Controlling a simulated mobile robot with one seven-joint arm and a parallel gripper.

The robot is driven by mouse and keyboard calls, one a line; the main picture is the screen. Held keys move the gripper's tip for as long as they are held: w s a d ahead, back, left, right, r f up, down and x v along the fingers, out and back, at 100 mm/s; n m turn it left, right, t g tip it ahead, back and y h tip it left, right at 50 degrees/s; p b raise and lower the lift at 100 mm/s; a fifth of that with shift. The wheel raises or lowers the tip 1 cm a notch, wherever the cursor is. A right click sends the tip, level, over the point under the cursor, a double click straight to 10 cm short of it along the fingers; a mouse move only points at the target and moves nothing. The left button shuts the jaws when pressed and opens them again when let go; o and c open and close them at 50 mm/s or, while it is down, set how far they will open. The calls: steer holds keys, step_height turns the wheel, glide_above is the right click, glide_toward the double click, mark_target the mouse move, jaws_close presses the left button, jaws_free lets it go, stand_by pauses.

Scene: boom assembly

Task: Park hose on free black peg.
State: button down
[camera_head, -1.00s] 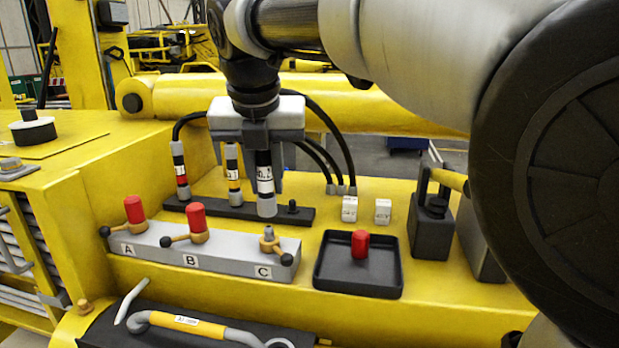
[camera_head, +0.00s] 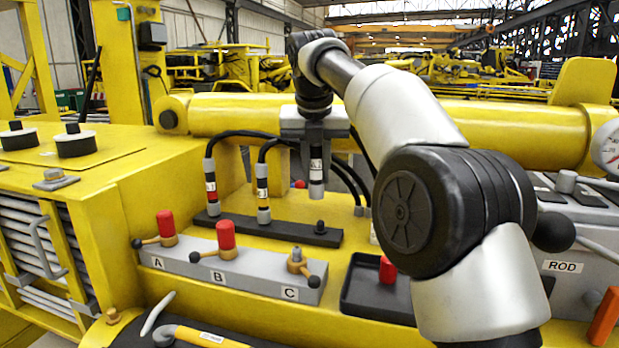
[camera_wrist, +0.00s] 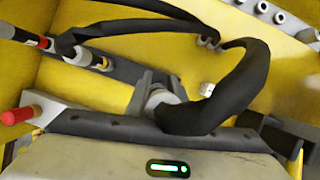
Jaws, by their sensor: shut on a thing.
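My gripper (camera_head: 316,135) is shut on the hose end (camera_head: 316,173), a black fitting with a white label band and grey tip. It hangs upright in the head view, its tip a little above the free black peg (camera_head: 320,227) in the picture, apart from it. That peg stands at the right end of the black bar (camera_head: 290,235). A red-banded hose (camera_head: 211,186) and a yellow-banded hose (camera_head: 263,188) stand on the bar to the left. In the wrist view, the held hose (camera_wrist: 240,85) curves from my gripper; its tip and the free peg are hidden.
A grey block (camera_head: 250,285) in front carries ports A, B and C; A and B have red caps, C (camera_head: 297,262) is bare. A black tray (camera_head: 365,297) holds a red cap (camera_head: 387,270). A yellow boom (camera_head: 235,115) lies behind.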

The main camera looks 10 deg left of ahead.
steer(key=shift+w+d+f, duration=0.2)
steer(key=shift+w+d, duration=0.2)
steer(key=shift+w, duration=0.35)
steer(key=shift+f, duration=2.45)
steer(key=shift+f+b, duration=0.75)
steer(key=shift+f, duration=0.85)
steer(key=c, duration=1.5)
jaws_free()
steer(key=shift+o, duration=0.2)
